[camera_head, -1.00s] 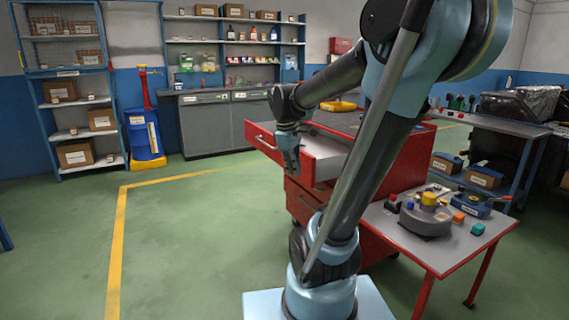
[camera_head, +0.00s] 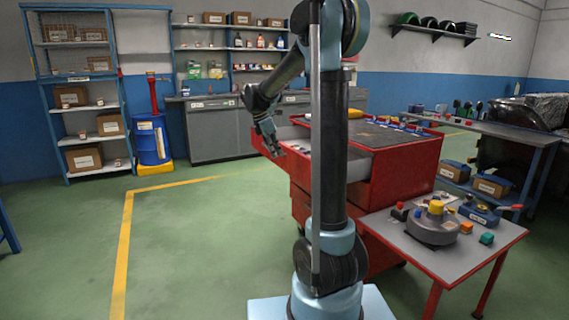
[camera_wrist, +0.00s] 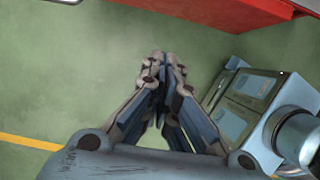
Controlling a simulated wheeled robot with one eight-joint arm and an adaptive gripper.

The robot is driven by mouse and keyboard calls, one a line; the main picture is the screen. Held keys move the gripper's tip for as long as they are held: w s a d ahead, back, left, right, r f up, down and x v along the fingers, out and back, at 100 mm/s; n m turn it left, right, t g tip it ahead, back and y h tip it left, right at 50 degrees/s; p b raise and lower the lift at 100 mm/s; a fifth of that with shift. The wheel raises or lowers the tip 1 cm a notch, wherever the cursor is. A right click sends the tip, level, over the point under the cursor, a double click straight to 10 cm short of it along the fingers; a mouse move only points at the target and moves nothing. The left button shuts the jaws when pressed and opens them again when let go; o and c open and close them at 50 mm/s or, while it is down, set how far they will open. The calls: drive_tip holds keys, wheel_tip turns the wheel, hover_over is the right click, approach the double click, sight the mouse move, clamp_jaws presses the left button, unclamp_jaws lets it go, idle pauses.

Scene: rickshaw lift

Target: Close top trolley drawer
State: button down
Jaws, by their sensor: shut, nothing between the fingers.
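The red trolley (camera_head: 409,172) stands behind my arm. Its top drawer (camera_head: 298,172) is pulled out towards the left, with its grey inside partly showing. My arm's upright link hides part of the drawer and trolley. My gripper (camera_head: 279,150) overlaps the drawer front's upper edge in the head view, pointing down. In the wrist view my gripper (camera_wrist: 163,60) has its fingertips together, empty, over green floor. A red edge, likely the drawer (camera_wrist: 215,10), runs along the top of that view, with a visible gap from the fingertips.
A small red-framed table (camera_head: 390,232) with a round grey device (camera_head: 432,228) and coloured blocks stands at right front. A workbench (camera_head: 480,140) is behind it. Shelves and a blue drum (camera_head: 152,142) stand at the back. The left floor is free.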

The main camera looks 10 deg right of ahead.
drive_tip(key=w+d+f, duration=0.2)
drive_tip(key=d+f, duration=0.5)
drive_tip(key=f, duration=0.1)
drive_tip(key=shift+w+f, duration=0.15)
drive_tip(key=shift+f, duration=0.25)
drive_tip(key=shift+d, duration=0.15)
